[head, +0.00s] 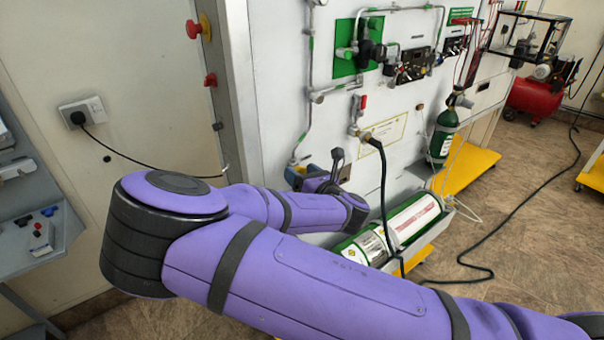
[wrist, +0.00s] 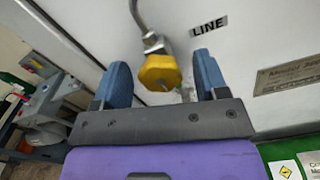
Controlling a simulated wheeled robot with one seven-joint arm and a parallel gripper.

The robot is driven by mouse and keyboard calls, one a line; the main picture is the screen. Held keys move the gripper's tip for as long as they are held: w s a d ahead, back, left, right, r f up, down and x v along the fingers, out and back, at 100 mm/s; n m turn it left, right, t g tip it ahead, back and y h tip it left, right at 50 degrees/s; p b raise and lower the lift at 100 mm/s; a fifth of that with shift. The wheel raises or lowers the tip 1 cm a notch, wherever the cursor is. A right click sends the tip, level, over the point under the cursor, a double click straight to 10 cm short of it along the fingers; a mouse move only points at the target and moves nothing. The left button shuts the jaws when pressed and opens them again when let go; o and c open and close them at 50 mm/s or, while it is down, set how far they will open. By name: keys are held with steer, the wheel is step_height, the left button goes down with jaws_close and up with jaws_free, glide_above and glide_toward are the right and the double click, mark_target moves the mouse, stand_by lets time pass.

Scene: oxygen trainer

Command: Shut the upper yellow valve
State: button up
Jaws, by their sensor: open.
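The yellow valve (wrist: 160,72) shows in the wrist view, at the end of a metal pipe that comes down from above against the white panel. My gripper (wrist: 161,82) is open, with one blue finger on each side of the valve. Gaps show between the valve and both fingers, and I cannot tell how deep it sits between them. In the head view my gripper (head: 318,177) is low in front of the panel, partly behind my purple arm, and the valve is hidden there. Whether another yellow valve is near cannot be seen.
A "LINE" label (wrist: 208,25) is on the panel beside the valve. A red-handled valve (head: 361,103) with a black hose is to the right. A green and white cylinder (head: 400,225) lies low in a tray. A dark green cylinder (head: 444,135) stands farther right.

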steer(key=shift+c, duration=0.5)
steer(key=c, duration=0.8)
steer(key=shift+c, duration=0.2)
